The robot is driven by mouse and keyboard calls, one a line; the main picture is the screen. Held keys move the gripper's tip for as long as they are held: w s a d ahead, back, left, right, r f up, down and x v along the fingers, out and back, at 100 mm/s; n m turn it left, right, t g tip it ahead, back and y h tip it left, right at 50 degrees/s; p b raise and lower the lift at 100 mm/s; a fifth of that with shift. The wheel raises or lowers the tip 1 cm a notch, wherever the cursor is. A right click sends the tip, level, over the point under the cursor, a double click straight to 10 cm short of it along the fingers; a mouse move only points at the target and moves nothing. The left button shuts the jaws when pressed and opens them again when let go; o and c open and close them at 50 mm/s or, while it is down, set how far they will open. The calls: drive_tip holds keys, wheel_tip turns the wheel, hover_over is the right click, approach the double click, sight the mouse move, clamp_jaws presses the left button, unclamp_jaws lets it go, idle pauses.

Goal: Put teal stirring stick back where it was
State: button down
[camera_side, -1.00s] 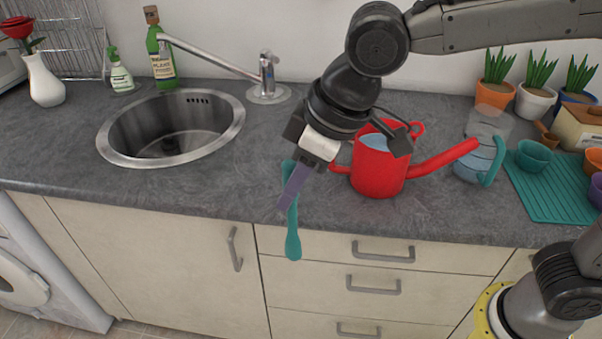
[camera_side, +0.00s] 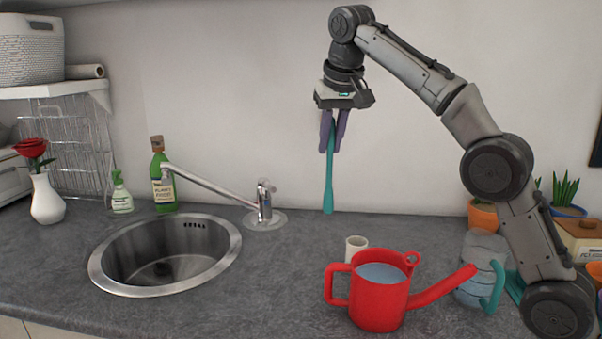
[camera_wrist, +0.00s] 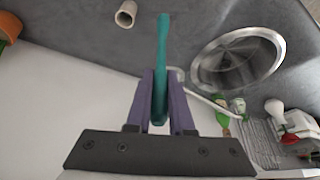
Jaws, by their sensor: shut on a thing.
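The teal stirring stick (camera_side: 328,185) hangs upright, wide end down, between the purple fingers of my gripper (camera_side: 332,135). My gripper is shut on its upper part and holds it high above the counter, in front of the wall. In the wrist view the stick (camera_wrist: 162,60) extends out from between the fingers (camera_wrist: 160,100). A small cream cup (camera_side: 355,247) stands on the counter below and slightly right of the stick, partly hidden by the watering can. It also shows in the wrist view (camera_wrist: 126,13), with its open end visible.
The red watering can (camera_side: 378,300) with water stands in front of the cup. A clear pitcher (camera_side: 481,268) is right of it. The faucet (camera_side: 264,205) and sink (camera_side: 165,255) are to the left. Counter between sink and can is clear.

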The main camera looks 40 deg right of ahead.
drive_tip(key=w+d+f+m+h, duration=0.1)
drive_tip(key=w+d+m, duration=0.1)
drive_tip(key=d, duration=0.8)
drive_tip(key=shift+w+d+f+m, duration=0.25)
drive_tip(key=shift+f+m, duration=0.05)
drive_tip(key=shift+f, duration=0.1)
drive_tip(key=shift+w+d+f, duration=0.1)
drive_tip(key=shift+d, duration=0.25)
drive_tip(key=shift+d+f+g, duration=0.15)
drive_tip(key=shift+d, duration=0.35)
drive_tip(key=shift+d+f+g, duration=0.15)
drive_tip(key=shift+d, duration=0.3)
wheel_tip(320, 180, down, 17)
drive_tip(key=shift+f, duration=0.15)
idle(0.9)
drive_tip(key=shift+f, duration=0.55)
idle(0.9)
